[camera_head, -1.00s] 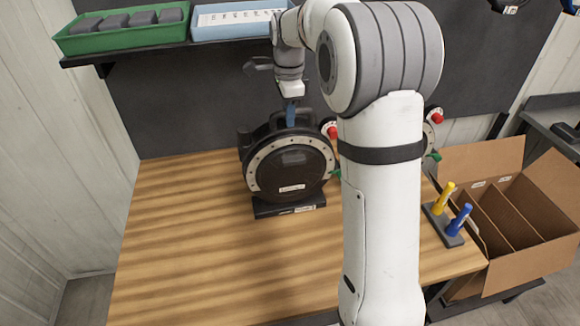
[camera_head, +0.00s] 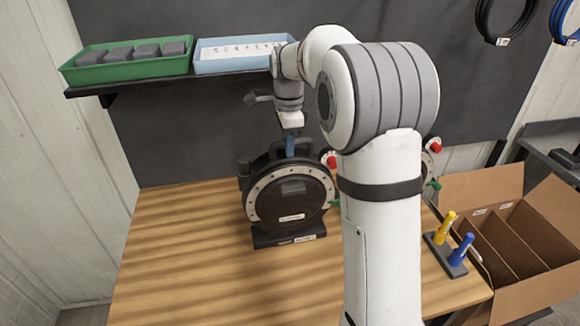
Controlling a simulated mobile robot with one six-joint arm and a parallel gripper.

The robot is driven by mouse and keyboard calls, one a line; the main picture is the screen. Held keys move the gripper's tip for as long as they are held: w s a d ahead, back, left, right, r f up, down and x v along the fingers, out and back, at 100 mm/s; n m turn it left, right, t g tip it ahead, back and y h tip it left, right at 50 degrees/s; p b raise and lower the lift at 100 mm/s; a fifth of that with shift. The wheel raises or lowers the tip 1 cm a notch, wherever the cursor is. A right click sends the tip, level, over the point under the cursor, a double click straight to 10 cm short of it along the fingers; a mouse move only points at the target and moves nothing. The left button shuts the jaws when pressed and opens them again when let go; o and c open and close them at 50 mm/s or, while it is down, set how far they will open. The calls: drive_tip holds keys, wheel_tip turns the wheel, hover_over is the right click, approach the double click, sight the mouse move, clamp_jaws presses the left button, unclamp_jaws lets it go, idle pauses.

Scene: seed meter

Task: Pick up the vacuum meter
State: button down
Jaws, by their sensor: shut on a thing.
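A round black vacuum meter (camera_head: 291,190) with a pale ring on its face stands upright on a black base (camera_head: 288,239) with a white label, on the wooden table. A red knob (camera_head: 331,161) shows at its right side. My gripper (camera_head: 290,147) reaches down from above, with blue fingertips at the handle on top of the meter, and is shut on it. The exact finger contact is small and partly hidden. I see no clear gap between meter and base. My arm hides the area to its right.
Another red knob (camera_head: 436,146) and part of a pale ring show behind my arm. A green tray (camera_head: 127,66) and a blue tray (camera_head: 235,57) sit on the shelf above. A holder with yellow and blue handles (camera_head: 450,252) and a cardboard box (camera_head: 515,225) stand at right. The table's left is clear.

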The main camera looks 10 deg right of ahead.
wheel_tip(320, 180, up, 10)
drive_tip(key=shift+r+b, duration=0.1)
drive_tip(key=shift+b, duration=0.6)
idle(0.5)
